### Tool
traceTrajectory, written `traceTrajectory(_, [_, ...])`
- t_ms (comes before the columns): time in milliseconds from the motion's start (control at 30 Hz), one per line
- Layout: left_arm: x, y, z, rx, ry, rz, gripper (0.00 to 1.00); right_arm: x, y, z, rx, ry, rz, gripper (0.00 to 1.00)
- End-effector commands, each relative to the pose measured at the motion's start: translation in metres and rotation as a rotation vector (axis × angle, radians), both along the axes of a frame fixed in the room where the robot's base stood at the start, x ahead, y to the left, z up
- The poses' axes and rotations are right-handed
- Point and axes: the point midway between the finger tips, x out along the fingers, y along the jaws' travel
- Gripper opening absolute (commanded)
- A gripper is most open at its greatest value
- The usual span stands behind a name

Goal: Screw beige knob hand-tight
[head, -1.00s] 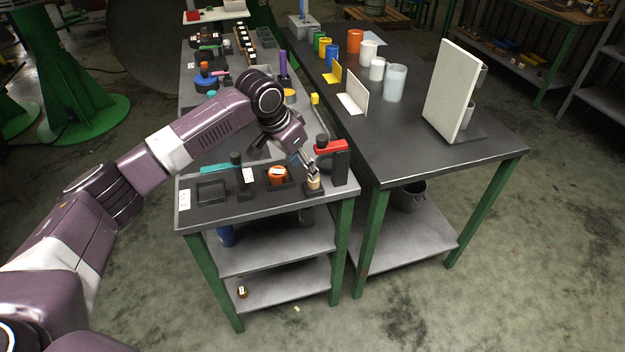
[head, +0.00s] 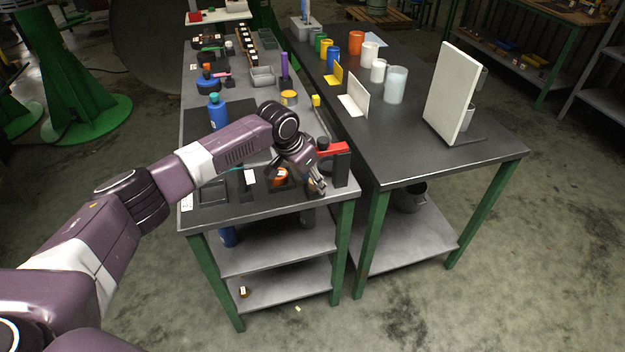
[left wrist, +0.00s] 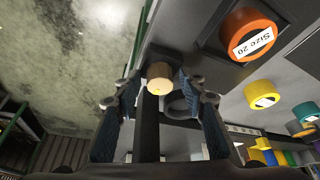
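The beige knob (left wrist: 160,78) shows in the left wrist view as a short round cap at the edge of the dark bench top. It lies between the two finger pads of my left gripper (left wrist: 160,90), with a visible gap on each side. The fingers are spread. In the head view my left gripper (head: 319,186) is at the front right corner of the narrow bench, over the knob's spot, and largely hides the knob. I cannot tell how far the knob is screwed down. My right gripper is in neither view.
A black stand with a red arm (head: 334,150) is close behind the gripper. An orange piece (head: 279,176), labelled "Size 20" in the wrist view (left wrist: 248,35), sits to its left. A blue bottle (head: 217,112) stands farther back. The wider table's (head: 440,165) front is clear.

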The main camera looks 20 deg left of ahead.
Motion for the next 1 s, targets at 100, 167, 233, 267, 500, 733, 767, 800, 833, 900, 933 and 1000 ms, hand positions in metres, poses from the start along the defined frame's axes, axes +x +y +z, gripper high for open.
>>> traceTrajectory(100, [0.0,0.0,0.0,0.0,0.0,0.0,0.22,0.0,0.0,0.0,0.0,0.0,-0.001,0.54])
traceTrajectory(167, [0.0,0.0,0.0,0.0,0.0,0.0,0.16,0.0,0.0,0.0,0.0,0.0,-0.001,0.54])
traceTrajectory(233, [0.0,0.0,0.0,0.0,0.0,0.0,0.08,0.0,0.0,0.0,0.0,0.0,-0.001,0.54])
traceTrajectory(267, [0.0,0.0,0.0,0.0,0.0,0.0,0.04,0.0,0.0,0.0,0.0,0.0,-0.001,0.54])
traceTrajectory(500, [0.0,0.001,0.0,0.0,0.0,-0.01,0.0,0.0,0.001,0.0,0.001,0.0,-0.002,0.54])
traceTrajectory(733, [0.0,0.001,0.0,-0.002,0.001,-0.086,0.0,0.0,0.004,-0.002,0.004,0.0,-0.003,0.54])
traceTrajectory(767, [0.001,0.001,0.0,-0.003,0.0,-0.104,0.0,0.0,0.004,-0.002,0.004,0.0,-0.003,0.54])
traceTrajectory(800, [0.001,0.001,0.0,-0.003,0.001,-0.129,0.0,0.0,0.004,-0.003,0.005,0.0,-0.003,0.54])
traceTrajectory(833, [0.001,0.001,-0.001,-0.002,0.001,-0.15,0.0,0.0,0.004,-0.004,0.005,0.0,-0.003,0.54])
traceTrajectory(900, [0.001,0.002,-0.001,-0.003,0.0,-0.206,0.0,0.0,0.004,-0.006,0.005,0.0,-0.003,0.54])
traceTrajectory(933, [0.002,0.001,-0.001,-0.004,0.0,-0.232,0.0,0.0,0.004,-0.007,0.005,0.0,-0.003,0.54])
traceTrajectory(1000, [0.002,0.002,-0.002,-0.004,0.001,-0.295,0.0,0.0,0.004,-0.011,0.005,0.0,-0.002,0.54])
